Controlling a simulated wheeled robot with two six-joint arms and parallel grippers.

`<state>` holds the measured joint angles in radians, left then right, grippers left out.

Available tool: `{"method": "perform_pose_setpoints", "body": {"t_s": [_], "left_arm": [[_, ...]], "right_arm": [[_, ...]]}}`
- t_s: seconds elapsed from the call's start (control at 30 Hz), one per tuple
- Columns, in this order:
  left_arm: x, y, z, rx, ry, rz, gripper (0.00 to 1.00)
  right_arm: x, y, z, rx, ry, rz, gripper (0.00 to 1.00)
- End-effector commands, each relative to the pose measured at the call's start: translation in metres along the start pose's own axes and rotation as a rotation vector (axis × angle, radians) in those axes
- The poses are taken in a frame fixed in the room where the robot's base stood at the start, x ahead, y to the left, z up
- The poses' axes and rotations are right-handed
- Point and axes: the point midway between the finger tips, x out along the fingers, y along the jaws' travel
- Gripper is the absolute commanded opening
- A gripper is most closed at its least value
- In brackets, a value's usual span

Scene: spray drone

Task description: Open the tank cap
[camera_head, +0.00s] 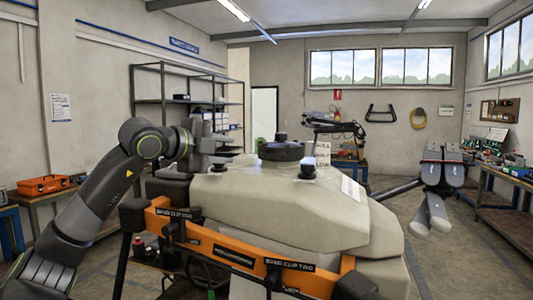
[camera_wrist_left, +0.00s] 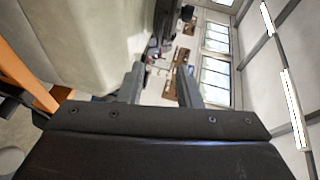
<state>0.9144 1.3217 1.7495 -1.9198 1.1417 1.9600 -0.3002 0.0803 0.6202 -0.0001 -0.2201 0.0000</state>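The tank (camera_head: 285,205) is a large cream body on the drone in the middle of the head view. The black round tank cap (camera_head: 282,151) sits on top of it, seated flat as far as I can see. My left gripper (camera_head: 224,147) is to the left of the cap at about its height, apart from it. In the left wrist view the two fingers of my left gripper (camera_wrist_left: 160,85) stand apart with nothing between them. The tank side (camera_wrist_left: 85,40) fills the upper left there; I cannot make out the cap in that view. My right gripper is not in view.
An orange bar (camera_head: 235,252) with clip labels crosses the tank's front. Small black knobs (camera_head: 308,172) stand near the cap, with a white label card (camera_head: 322,154) behind. Folded drone arms (camera_head: 440,175) stick out at right. An orange toolbox (camera_head: 43,185) sits on the left bench.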

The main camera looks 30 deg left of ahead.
Motion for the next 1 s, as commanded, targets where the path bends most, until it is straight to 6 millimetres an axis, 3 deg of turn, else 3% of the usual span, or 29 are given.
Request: {"method": "perform_pose_setpoints", "body": {"t_s": [0.8,1.0], "left_arm": [[0.128,-0.003,-0.003,-0.003,0.005,0.003,0.31],[0.149,-0.002,-0.002,-0.001,0.004,0.000,0.31]], "right_arm": [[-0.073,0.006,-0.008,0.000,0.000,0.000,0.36],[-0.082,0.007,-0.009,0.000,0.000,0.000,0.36]]}}
